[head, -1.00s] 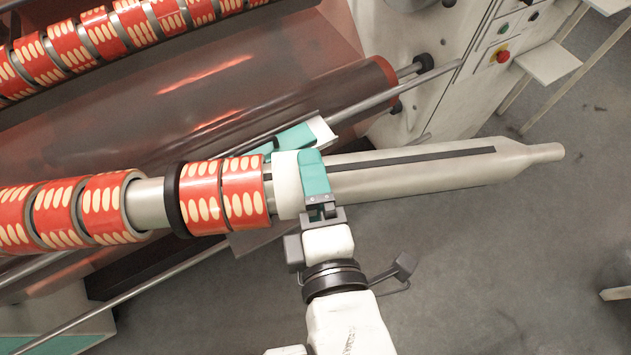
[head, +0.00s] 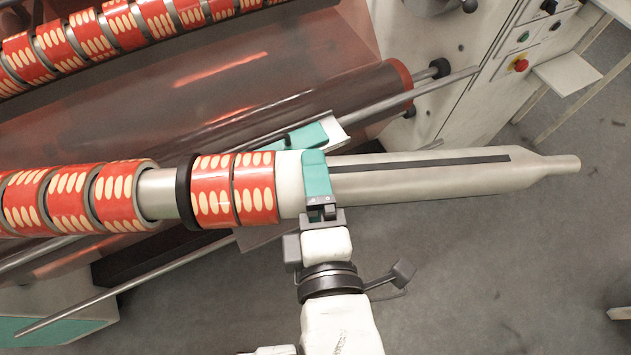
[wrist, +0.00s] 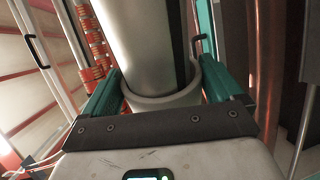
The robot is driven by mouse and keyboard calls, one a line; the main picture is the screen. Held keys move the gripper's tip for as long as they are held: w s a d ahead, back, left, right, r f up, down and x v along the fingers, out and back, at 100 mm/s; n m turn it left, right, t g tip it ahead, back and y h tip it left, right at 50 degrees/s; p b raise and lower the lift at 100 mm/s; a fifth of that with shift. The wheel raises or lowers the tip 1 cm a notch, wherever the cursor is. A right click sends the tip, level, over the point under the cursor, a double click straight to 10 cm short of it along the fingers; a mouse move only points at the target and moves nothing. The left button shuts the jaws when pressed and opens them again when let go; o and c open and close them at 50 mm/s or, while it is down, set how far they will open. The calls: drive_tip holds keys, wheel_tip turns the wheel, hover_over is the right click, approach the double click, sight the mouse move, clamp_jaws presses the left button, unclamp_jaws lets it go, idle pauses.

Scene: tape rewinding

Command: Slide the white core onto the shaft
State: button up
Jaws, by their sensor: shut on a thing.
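The white core (head: 290,184) is a pale ring around the grey shaft (head: 430,174), right beside the red rolls (head: 255,187). It appears to touch the nearest roll. My gripper (head: 316,176) has its teal fingers shut on the core, reaching up from below the shaft. The bare tapered shaft tip lies to the right. In the wrist view, the core (wrist: 165,101) shows as a rim around the shaft (wrist: 138,45), between my gripper's two fingers (wrist: 160,92). The core's far side is hidden in the head view.
A black ring (head: 187,191) sits left of the two rolls, and more rolls (head: 118,197) sit farther left. A large film roller (head: 340,98) and a metal rod (head: 440,82) lie behind. A machine panel with a red button (head: 521,66) is at upper right. Floor is open below the shaft.

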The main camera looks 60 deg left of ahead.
drive_tip(key=o, duration=0.7)
drive_tip(key=p+v, duration=0.7)
drive_tip(key=v, duration=0.3)
drive_tip(key=shift+s+d+p, duration=0.15)
drive_tip(key=shift+d+p, duration=0.2)
